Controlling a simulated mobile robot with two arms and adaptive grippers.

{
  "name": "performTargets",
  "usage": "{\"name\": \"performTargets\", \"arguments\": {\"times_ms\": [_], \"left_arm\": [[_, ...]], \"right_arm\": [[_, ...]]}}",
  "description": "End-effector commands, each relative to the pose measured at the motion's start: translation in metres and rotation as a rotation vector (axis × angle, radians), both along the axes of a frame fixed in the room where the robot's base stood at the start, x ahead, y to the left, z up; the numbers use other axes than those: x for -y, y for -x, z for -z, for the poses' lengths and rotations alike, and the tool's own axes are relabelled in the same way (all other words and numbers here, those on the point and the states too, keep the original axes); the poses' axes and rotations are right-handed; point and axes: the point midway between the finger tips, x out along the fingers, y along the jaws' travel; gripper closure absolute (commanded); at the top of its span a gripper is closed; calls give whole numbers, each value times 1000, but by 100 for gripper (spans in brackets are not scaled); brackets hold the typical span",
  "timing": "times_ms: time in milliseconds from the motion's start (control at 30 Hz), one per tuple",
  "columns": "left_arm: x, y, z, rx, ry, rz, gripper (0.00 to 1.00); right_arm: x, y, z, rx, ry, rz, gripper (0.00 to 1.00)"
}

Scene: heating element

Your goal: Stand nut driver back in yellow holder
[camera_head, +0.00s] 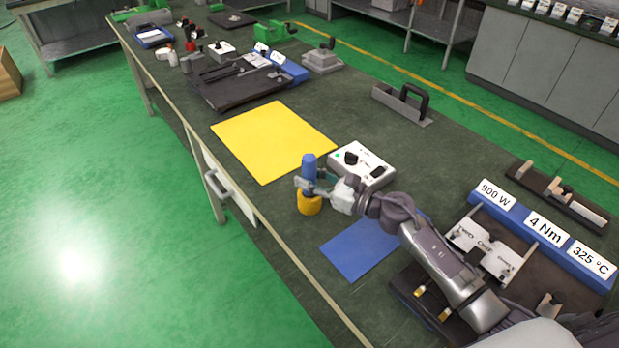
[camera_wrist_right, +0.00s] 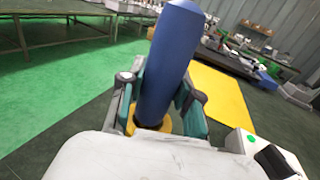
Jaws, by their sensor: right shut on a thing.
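The nut driver (camera_head: 309,165) has a blue handle and stands roughly upright over the yellow holder (camera_head: 309,204) near the table's front edge. My right gripper (camera_head: 312,187) is shut on the nut driver's handle, just above the holder. In the right wrist view the blue handle of the nut driver (camera_wrist_right: 172,60) leans slightly between the finger pads of my right gripper (camera_wrist_right: 170,100), and part of the yellow holder (camera_wrist_right: 150,128) shows below. The driver's shaft is hidden, so I cannot tell how deep it sits in the holder. My left gripper is not in view.
A white control box (camera_head: 362,165) stands just right of the holder. A yellow mat (camera_head: 273,140) lies behind it and a blue mat (camera_head: 359,248) in front. A blue sign rack (camera_head: 545,243) and a dark tray with fixtures are at the right.

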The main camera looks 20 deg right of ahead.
Motion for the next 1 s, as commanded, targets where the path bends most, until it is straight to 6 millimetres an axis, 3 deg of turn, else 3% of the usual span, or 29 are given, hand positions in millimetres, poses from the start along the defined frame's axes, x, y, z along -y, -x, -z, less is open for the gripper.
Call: {"name": "performTargets", "arguments": {"times_ms": [200,233,400,1000], "left_arm": [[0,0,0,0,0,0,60],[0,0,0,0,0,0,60],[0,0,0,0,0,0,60],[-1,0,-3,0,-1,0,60]], "right_arm": [[-1,0,1,-1,-3,0,100],[-1,0,1,-1,-3,0,64],[0,0,1,-2,-2,0,38],[0,1,-1,-5,-1,0,38]]}}
